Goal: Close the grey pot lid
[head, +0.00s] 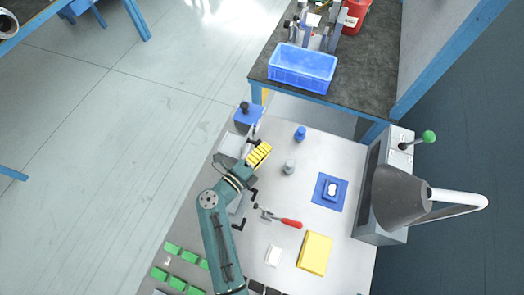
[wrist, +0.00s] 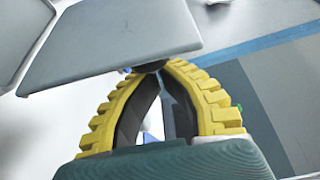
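A flat grey panel (wrist: 115,40), which looks like the grey lid, fills the upper left of the wrist view and looks tilted. In the head view a grey flat-topped thing (head: 231,145) sits just left of my gripper, partly hidden by it; I cannot tell whether it is the same lid. My gripper (wrist: 155,67), with yellow ribbed fingers, has its tips together at the panel's lower edge. I cannot tell whether they touch it. In the head view my gripper (head: 262,147) is over the left part of the bench. Nothing shows held.
A small grey cylinder (head: 288,167) and a blue one (head: 300,134) stand right of my gripper. A red-handled tool (head: 290,223), yellow box (head: 314,253), blue pad (head: 323,202) and lamp (head: 400,195) are further right and front.

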